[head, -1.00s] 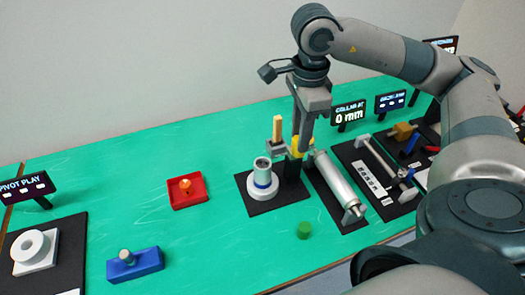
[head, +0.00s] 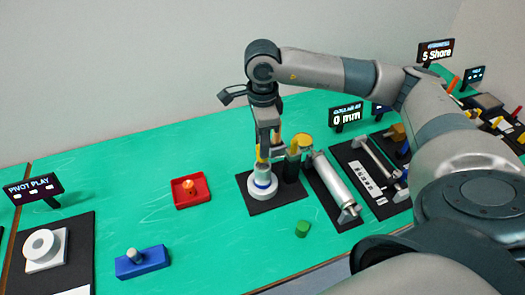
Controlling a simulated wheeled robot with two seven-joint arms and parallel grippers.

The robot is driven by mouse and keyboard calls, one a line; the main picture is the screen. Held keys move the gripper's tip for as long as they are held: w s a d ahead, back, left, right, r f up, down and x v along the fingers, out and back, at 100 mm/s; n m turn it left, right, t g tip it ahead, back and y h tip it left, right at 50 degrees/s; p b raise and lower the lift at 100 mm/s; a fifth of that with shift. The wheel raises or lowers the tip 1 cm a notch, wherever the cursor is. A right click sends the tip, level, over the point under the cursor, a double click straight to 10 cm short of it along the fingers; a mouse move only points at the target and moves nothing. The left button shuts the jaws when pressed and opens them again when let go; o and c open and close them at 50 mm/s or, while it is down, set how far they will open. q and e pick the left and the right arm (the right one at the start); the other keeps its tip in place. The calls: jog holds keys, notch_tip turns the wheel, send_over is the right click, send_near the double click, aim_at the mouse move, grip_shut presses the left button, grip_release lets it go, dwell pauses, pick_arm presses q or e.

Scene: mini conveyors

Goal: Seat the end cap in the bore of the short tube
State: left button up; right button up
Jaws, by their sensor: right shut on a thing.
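The short tube (head: 262,177) is a grey metal cylinder standing upright in a white round base (head: 262,194) with a blue ring, on a black mat (head: 290,199). My right gripper (head: 263,157) points down right over the tube's top, its fingers at the mouth. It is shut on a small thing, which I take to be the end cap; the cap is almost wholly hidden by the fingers. The bore is hidden too, so I cannot tell whether the cap is inside it or just above. My left gripper is not in view.
A black post with a yellow top (head: 303,141) stands close right of the tube. A roller fixture (head: 333,185) lies beyond it.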

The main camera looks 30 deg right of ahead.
notch_tip(320, 180, down, 3)
jog(key=shift+s+f+p, duration=0.1)
jog(key=shift+p, duration=1)
jog(key=shift+f, duration=0.3)
jog(key=shift+f+b, duration=0.25)
jog(key=shift+b, duration=0.05)
jog(key=o, duration=1)
jog(key=shift+r, duration=0.1)
jog(key=shift+r, duration=0.1)
